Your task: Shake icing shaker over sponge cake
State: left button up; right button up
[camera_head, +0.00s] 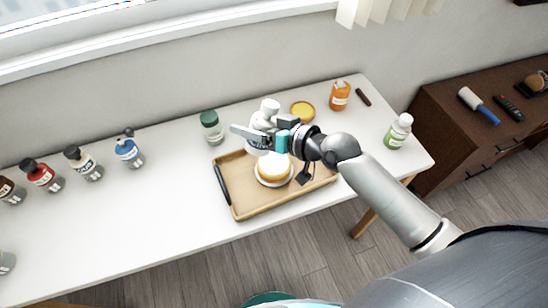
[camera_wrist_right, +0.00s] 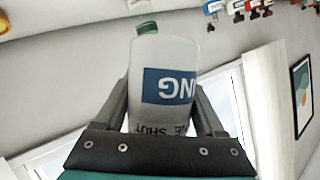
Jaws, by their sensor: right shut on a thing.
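My right gripper (camera_head: 262,135) is shut on the white icing shaker (camera_head: 257,148), which has a blue label. In the right wrist view the shaker (camera_wrist_right: 165,100) sits between both fingers, its lettering appearing upside down. In the head view, the shaker is partly hidden by the gripper, with white parts showing above and below it. The round yellow sponge cake (camera_head: 272,168) sits on a white plate on the wooden tray (camera_head: 250,205). The gripper and shaker appear above the cake's back side; the exact height gap is unclear. My left gripper is not in view.
A green-lidded jar (camera_head: 211,128) stands left of the gripper, and several bottles line the left. A yellow round lid or dish (camera_head: 302,111), an orange jar (camera_head: 339,96) and a green-labelled bottle (camera_head: 398,131) are at right.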

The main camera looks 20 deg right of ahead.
jog(key=r+n+h+p, duration=0.1)
jog(key=n+p, duration=0.1)
jog(key=p, duration=0.2)
jog(key=shift+r, duration=0.35)
jog(key=shift+n+t+h+p, duration=0.4)
jog(key=shift+n+h+p, duration=0.1)
jog(key=shift+n+p, duration=0.15)
